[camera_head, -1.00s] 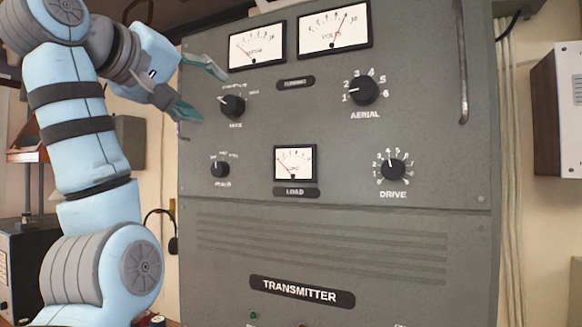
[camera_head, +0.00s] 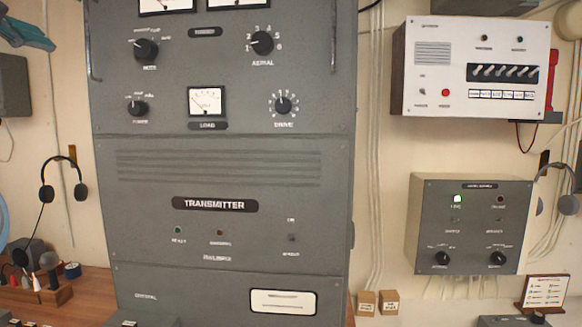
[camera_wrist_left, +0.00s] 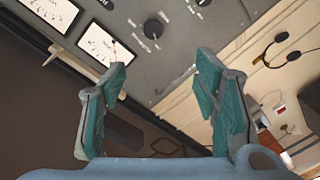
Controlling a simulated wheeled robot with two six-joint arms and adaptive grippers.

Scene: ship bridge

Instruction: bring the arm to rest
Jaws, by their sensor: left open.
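My left gripper (camera_wrist_left: 163,88) is open in the left wrist view. Its two teal fingers are spread apart with nothing between them. Beyond them is the grey transmitter cabinet (camera_wrist_left: 180,82), seen tilted, with meters and a knob. In the head view only the left gripper's finger part (camera_head: 26,33) shows at the top left corner, left of the cabinet (camera_head: 225,155) and apart from it in the picture. A small piece of my pale blue arm shows at the left edge; the rest of the arm is out of view. My right gripper is not in view.
A white panel (camera_head: 440,85) and a grey box with a green light (camera_head: 465,260) are on the right wall. Headphones (camera_head: 62,180) hang at left. Microphones in a wooden holder (camera_head: 45,290) stand at lower left. Wall between headphones and cabinet is clear.

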